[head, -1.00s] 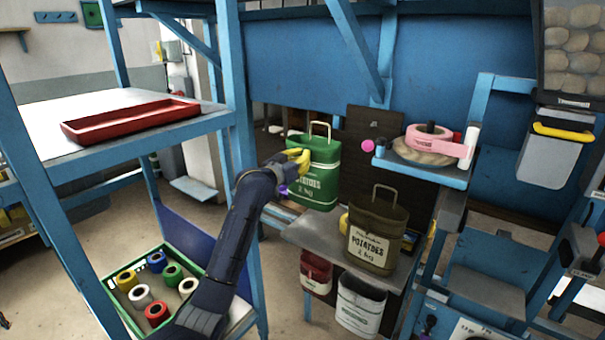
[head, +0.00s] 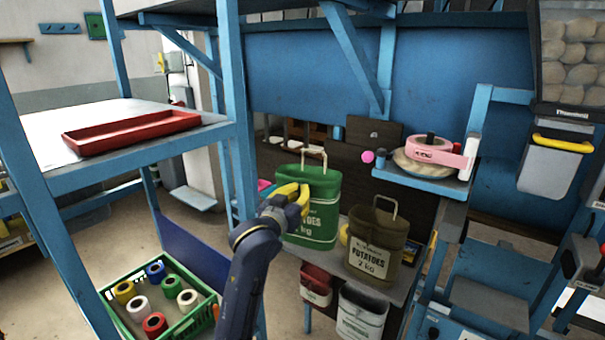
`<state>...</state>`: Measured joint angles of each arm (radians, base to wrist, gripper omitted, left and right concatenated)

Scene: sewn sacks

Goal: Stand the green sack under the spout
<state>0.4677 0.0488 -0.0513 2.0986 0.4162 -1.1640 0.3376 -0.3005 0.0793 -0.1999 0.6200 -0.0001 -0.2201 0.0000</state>
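The green potato sack (head: 318,218), with a pale wire handle on top, is upright at the left end of the grey bench. My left gripper (head: 296,194), with yellow fingers, is closed on its upper left side. I cannot tell whether the sack's base touches the bench. The spout (head: 549,170) is a grey chute with a yellow handle below the clear potato hopper (head: 569,55) at the upper right, well away from the sack.
A brown potato sack (head: 374,262) stands on the bench, right of the green one. Red (head: 316,290) and white (head: 361,315) sacks hang below. A pink tape roll (head: 436,152) lies on a blue shelf. A green crate (head: 208,312) of spools sits lower left.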

